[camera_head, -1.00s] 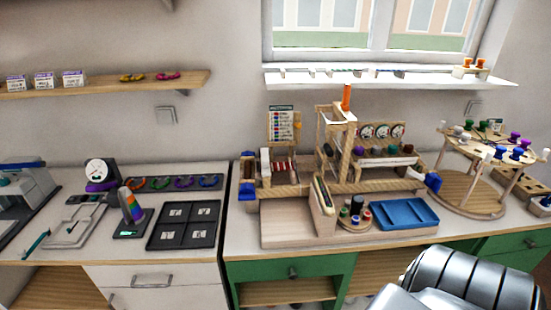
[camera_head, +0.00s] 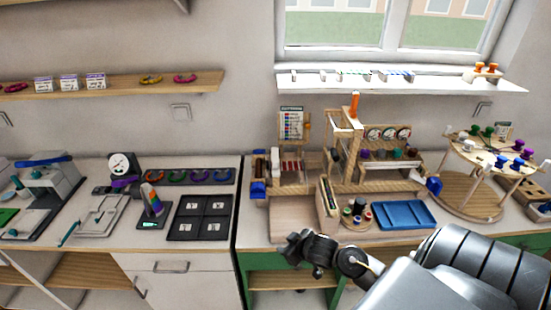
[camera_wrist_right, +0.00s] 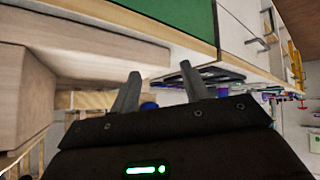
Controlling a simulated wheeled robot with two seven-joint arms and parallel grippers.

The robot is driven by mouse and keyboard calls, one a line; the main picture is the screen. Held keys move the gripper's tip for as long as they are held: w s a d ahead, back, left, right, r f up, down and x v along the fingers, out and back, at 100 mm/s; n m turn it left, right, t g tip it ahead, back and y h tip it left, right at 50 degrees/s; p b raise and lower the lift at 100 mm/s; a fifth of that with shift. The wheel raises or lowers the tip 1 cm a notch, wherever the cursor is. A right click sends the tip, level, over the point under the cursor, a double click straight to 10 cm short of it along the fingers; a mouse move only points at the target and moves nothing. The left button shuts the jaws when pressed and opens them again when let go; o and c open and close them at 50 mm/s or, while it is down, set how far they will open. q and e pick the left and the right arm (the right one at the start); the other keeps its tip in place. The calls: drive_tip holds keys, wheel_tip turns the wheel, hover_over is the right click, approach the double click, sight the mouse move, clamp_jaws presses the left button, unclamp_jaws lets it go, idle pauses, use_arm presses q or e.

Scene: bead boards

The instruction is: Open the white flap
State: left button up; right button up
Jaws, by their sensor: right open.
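White fronts lie below the left bench: an upper one (camera_head: 205,264) with a level bar handle (camera_head: 171,267), and a lower one (camera_head: 195,291) with a slanting handle (camera_head: 139,287). Both look shut; I cannot tell which is the flap. My right gripper (camera_head: 292,248) is open and empty in front of the green cabinet, to the right of the white fronts and apart from them. In the right wrist view its two fingers (camera_wrist_right: 160,72) are spread with nothing between them. My left gripper is not in view.
A green drawer front (camera_head: 265,262) is behind my right gripper. Above it a wooden bead stand (camera_head: 290,208) and a blue tray (camera_head: 403,214) sit on the right bench. A black board (camera_head: 200,217) lies on the left bench. The floor area before the white fronts looks clear.

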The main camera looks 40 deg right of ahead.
drive_tip(key=w+d+r+t+y, duration=0.1)
drive_tip(key=w+d+r+t, duration=0.2)
drive_tip(key=w+d+r, duration=0.65)
drive_tip(key=t+y, duration=0.1)
approach(277, 162)
drive_tip(key=p+x, duration=0.2)
drive_tip(key=x, duration=0.7)
drive_tip(key=shift+w+d, duration=0.1)
drive_tip(key=shift+w, duration=0.1)
drive_tip(key=shift+x, duration=0.8)
drive_tip(key=shift+f, duration=0.1)
clamp_jaws()
